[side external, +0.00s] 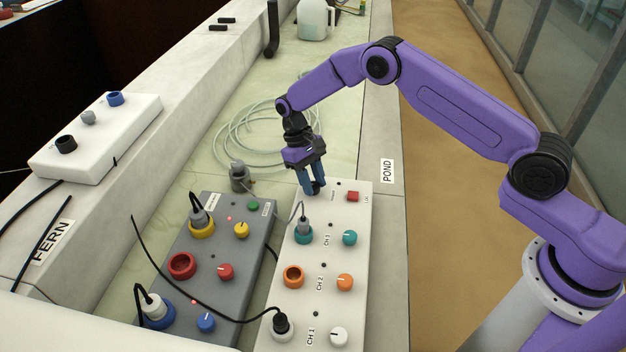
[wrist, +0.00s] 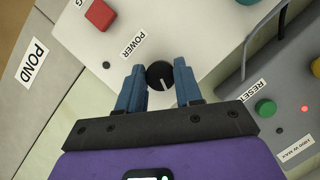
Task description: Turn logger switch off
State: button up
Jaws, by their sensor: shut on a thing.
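The white logger box (side external: 335,255) stands on the bench, with rows marked CH 1, CH 2 and CH 3. At its far end is a round black knob (wrist: 160,75), beside the printed word POWER (wrist: 133,44) in the wrist view. A white line on the knob points toward my gripper's palm. My gripper (side external: 315,190) comes down from above, its blue fingers on both sides of the knob. In the wrist view my gripper (wrist: 160,80) is shut on the knob. In the side view the fingers mostly hide the knob.
A red button (side external: 353,196) sits beside the knob on the same box. A grey box (side external: 215,260) with coloured sockets and a green RESET button (wrist: 265,108) stands to the left. A cable plugs into the teal socket (side external: 303,236) near my gripper. Coiled tubing (side external: 245,135) lies behind.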

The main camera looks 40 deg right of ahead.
jog(key=shift+a+n+t+h, duration=0.1)
jog(key=shift+n+t+h, duration=0.45)
jog(key=shift+n, duration=1.45)
jog(key=o, duration=1)
jog(key=shift+o, duration=0.2)
jog(key=shift+r, duration=0.1)
jog(key=v, duration=1.7)
jog(key=shift+w+a, duration=0.3)
